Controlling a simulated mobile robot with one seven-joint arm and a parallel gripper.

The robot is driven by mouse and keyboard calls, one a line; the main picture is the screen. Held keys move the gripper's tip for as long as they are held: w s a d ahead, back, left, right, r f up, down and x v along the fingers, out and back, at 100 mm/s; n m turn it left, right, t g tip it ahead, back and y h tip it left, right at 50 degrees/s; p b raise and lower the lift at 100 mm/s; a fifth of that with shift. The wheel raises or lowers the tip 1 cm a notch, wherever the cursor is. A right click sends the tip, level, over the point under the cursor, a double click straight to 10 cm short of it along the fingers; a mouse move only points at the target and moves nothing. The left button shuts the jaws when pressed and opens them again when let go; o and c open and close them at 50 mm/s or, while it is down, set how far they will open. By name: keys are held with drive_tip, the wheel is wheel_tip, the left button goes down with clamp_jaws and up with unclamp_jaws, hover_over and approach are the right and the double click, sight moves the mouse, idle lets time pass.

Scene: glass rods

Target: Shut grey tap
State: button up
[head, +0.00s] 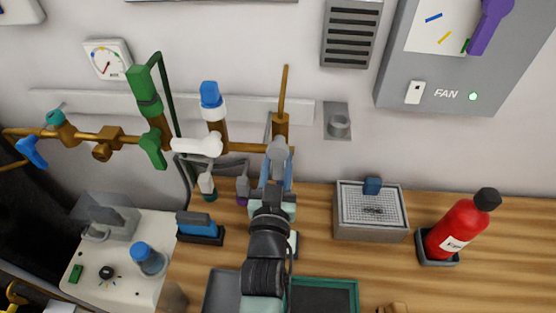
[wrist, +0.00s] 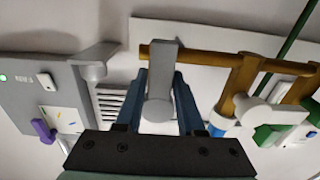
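The grey tap (head: 278,152) sits at the right end of the brass pipe, under an upright brass stem. In the wrist view its grey handle (wrist: 165,65) stands upright across the brass pipe, with a rounded grey end nearer the camera. My gripper (head: 277,172) reaches up from the bench to the tap. In the wrist view my gripper (wrist: 161,85) has its two blue fingers apart, one on each side of the handle. They look open around it, with a small gap on the left; contact on the right is unclear.
A green tap (head: 152,150) and a white tap (head: 197,146) are on the same pipe to the left. A grey wall fitting (head: 338,122) is close on the right. A grey box (head: 370,222) and a red extinguisher (head: 462,228) stand on the bench.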

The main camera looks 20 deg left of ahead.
clamp_jaws()
idle(1.1)
